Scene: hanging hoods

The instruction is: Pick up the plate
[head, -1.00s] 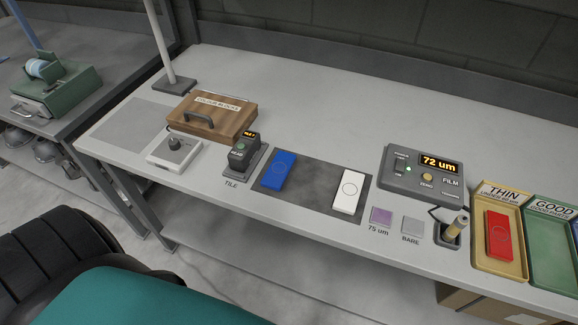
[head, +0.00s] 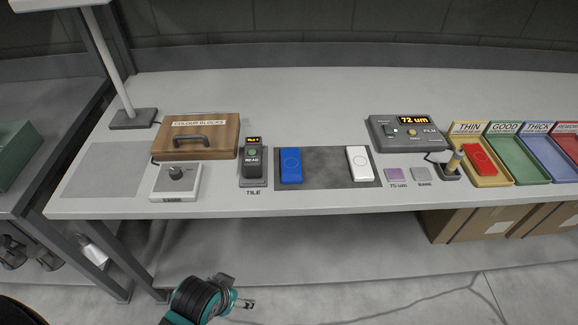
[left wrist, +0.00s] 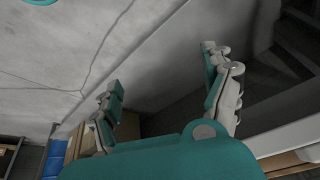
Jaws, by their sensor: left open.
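A blue plate (head: 291,165) and a white plate (head: 359,162) lie flat on a dark grey mat (head: 325,170) on the bench. A red plate (head: 480,160) lies in the yellow tray marked THIN (head: 495,179). My left gripper (head: 246,303) is low at the bottom of the head view, in front of the bench and well apart from the plates. In the left wrist view its two fingers (left wrist: 160,68) are spread with nothing between them. No plate can be made out in that view. My right gripper is not in view.
A film gauge (head: 405,133) reading 72 um stands behind right of the mat. A tile reader (head: 253,163), a dial box (head: 175,183) and a wooden case (head: 197,138) stand left. Green, blue and red trays are at right. A pole (head: 112,65) rises at back left.

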